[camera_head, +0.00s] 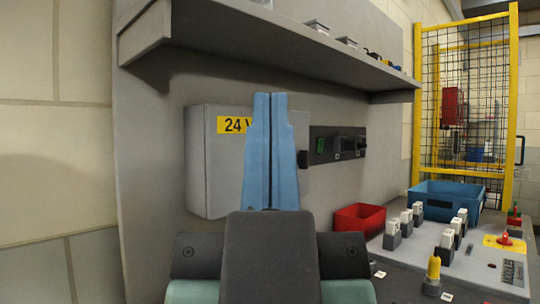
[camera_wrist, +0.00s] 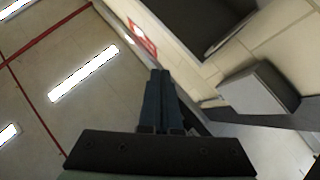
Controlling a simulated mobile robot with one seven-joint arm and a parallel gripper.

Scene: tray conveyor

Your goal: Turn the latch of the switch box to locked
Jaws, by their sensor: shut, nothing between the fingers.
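The switch box (camera_head: 205,170) is a grey box with a yellow "24 V" label, on the grey panel in the head view. A small black piece (camera_head: 303,158) at its right edge looks like the latch; its setting cannot be told. My gripper (camera_head: 270,97) has blue fingers pressed together and pointing up, with nothing between them. It stands in front of the box in the picture and covers its middle and part of the label. Contact with the box cannot be told. In the wrist view my gripper (camera_wrist: 160,73) is also shut and empty, and the latch cannot be made out.
A shelf (camera_head: 270,35) with small items juts out above the box. A red bin (camera_head: 360,221), a blue bin (camera_head: 437,206) and several modules stand on a bench at lower right, before a yellow mesh fence (camera_head: 421,110).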

